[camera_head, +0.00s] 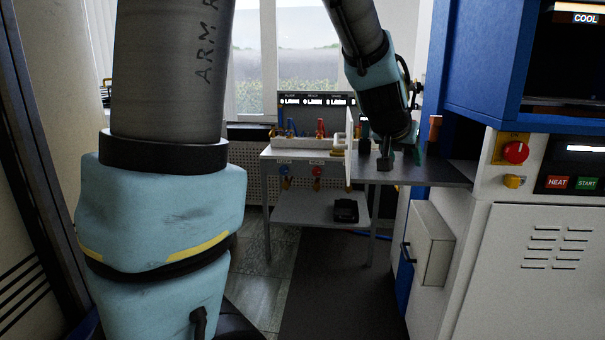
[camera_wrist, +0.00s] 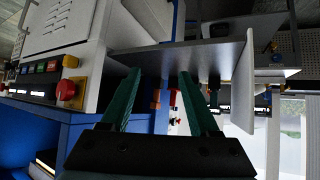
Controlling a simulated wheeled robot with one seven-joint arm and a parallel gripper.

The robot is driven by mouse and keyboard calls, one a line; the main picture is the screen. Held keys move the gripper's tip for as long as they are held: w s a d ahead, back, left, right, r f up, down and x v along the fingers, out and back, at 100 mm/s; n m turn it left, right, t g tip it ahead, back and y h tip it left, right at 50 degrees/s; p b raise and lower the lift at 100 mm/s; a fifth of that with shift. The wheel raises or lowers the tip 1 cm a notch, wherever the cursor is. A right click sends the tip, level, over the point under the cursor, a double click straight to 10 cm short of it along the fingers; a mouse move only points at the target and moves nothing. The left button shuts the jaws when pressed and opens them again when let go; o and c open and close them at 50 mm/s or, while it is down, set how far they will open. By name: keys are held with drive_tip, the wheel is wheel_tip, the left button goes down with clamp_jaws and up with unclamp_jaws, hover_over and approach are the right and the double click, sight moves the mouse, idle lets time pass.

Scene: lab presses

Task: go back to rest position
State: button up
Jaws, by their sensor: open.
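My gripper (camera_head: 392,154) is open, with dark green fingers, at the end of my raised arm in the head view. It hangs by the grey shelf plate (camera_head: 440,171) on the left side of the press (camera_head: 545,250). In the wrist view my gripper (camera_wrist: 160,74) shows two green fingers spread apart, with nothing held between them. The shelf plate (camera_wrist: 190,54) appears beyond the fingertips there. I cannot tell the exact gap between fingers and plate.
The press has a red knob (camera_head: 515,152) and HEAT and START buttons. A blue housing (camera_head: 495,60) overhangs it at right. A white-topped cart (camera_head: 290,152) with coloured tools stands behind, a black item (camera_head: 346,210) on its lower shelf. The dark floor mat (camera_head: 335,300) is clear.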

drive_tip(key=s+a+f+n+g+y+p, duration=0.1)
drive_tip(key=s+a+f+n+g+y, duration=0.1)
drive_tip(key=a, duration=0.7)
drive_tip(key=s+a+f+n+g+y+p, duration=0.1)
drive_tip(key=s+a+f, duration=0.3)
drive_tip(key=a, duration=0.6)
drive_tip(key=s+a+f+n+g+y+p, duration=0.2)
drive_tip(key=s+a, duration=0.4)
drive_tip(key=a, duration=0.3)
drive_tip(key=shift+s+a+f+n+g+y+p, duration=0.3)
drive_tip(key=shift+s+a+f+g+p, duration=0.1)
drive_tip(key=shift+f+g, duration=0.35)
drive_tip(key=shift+s+a+f, duration=0.1)
drive_tip(key=shift+c, duration=0.4)
